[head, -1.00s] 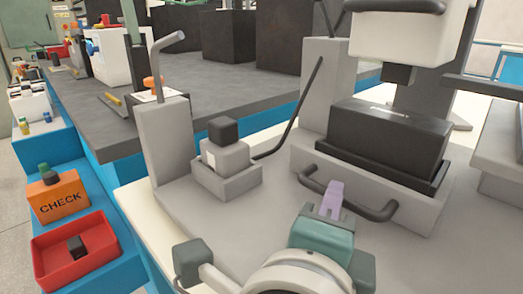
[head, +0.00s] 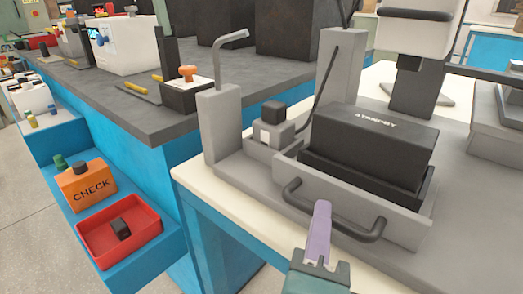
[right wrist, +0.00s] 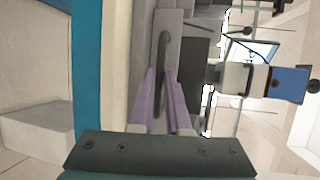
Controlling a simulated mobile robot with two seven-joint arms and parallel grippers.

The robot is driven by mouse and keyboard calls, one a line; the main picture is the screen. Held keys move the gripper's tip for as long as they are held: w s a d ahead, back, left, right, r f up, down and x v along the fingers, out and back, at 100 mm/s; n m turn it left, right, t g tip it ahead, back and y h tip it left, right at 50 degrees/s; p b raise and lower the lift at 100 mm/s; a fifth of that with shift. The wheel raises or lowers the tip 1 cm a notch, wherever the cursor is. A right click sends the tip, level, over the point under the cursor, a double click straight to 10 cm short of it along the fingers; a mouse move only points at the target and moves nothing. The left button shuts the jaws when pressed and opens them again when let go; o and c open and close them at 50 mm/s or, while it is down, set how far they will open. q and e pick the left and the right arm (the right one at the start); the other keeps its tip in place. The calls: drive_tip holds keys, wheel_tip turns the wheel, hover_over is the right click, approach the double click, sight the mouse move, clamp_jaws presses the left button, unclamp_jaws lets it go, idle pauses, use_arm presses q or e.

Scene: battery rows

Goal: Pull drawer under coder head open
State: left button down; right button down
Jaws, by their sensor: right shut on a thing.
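The grey drawer (head: 402,226) stands below and in front of the white coder head (head: 402,28), whose dark nozzle (head: 409,62) points down. The drawer appears drawn out towards my side, to the table's front edge. It holds a black block marked STANDBY (head: 375,140) in a black tray. My right gripper (head: 321,210) has lilac fingers and is shut on the drawer's dark bar handle (head: 368,236). In the right wrist view the handle (right wrist: 163,55) runs between the two fingers (right wrist: 164,90). My left gripper is not in view.
A grey post (head: 220,125) and a small holder with a dark-capped block (head: 272,125) stand left of the drawer. A blue bench with a grey top (head: 130,115) lies further left, with an orange CHECK box (head: 88,186) and red tray (head: 95,247) at its side.

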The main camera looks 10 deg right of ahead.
drive_tip(key=shift+s+a, duration=0.15)
drive_tip(key=shift+a, duration=0.1)
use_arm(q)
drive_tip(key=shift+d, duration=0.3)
use_arm(e)
drive_tip(key=c, duration=1.2)
unclamp_jaws()
drive_tip(key=shift+d, duration=0.15)
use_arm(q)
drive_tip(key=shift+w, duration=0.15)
use_arm(e)
drive_tip(key=shift+o, duration=0.2)
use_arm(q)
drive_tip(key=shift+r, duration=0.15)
use_arm(e)
drive_tip(key=v, duration=1)
